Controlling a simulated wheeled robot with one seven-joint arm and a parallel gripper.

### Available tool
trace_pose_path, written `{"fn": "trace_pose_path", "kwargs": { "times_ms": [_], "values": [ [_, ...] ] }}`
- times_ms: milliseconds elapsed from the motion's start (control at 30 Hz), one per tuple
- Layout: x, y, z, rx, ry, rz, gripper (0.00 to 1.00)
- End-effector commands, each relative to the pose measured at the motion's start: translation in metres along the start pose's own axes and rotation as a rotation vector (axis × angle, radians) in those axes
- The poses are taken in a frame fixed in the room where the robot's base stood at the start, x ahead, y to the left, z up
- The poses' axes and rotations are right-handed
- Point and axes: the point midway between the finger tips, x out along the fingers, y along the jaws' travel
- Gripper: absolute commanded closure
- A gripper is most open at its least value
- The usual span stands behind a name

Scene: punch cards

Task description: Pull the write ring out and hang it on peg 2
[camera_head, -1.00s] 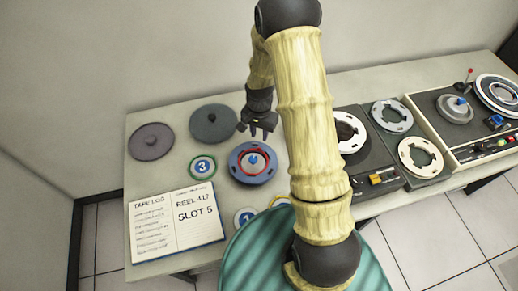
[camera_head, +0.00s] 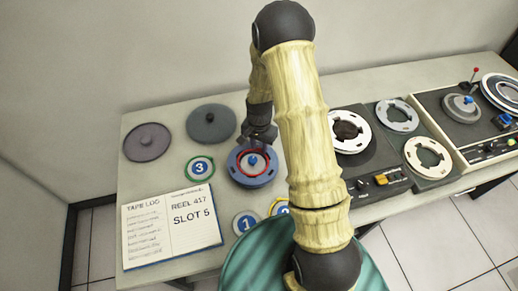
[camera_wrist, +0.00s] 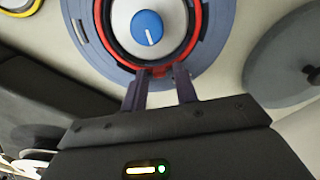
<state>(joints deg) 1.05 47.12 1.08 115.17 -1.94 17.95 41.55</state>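The red write ring (camera_head: 241,170) sits around the hub of a blue reel (camera_head: 262,181) that lies flat on the table. In the wrist view the ring (camera_wrist: 196,30) circles a pale hub with a blue knob (camera_wrist: 147,28). My gripper (camera_head: 262,143) is at the reel's far edge. In the wrist view my gripper's fingers (camera_wrist: 159,74) are apart, on either side of a small red tab on the ring's near edge. I cannot tell if they touch it. The peg 2 disc (camera_head: 282,208), with a yellow ring, is mostly hidden behind my arm.
Disc 1 (camera_head: 246,222) and green-ringed disc 3 (camera_head: 200,167) lie near the reel. Two grey discs (camera_head: 147,142) (camera_head: 211,123) lie behind. An open tape log (camera_head: 172,226) lies front left. Tape decks (camera_head: 372,163) with white reels stand right.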

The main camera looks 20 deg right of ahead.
Motion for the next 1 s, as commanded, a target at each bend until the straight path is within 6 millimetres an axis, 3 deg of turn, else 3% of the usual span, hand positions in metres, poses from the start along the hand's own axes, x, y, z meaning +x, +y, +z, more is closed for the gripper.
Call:
{"fn": "trace_pose_path", "kwargs": {
  "times_ms": [133, 300, 1000],
  "values": [
    [-0.0004, 0.0000, 0.0000, 0.000, 0.000, 0.000, 0.71],
    [-0.0004, 0.0000, 0.0001, 0.000, 0.000, 0.000, 1.00],
    [-0.0051, 0.0000, 0.0001, 0.000, 0.000, 0.000, 1.00]
  ]
}}
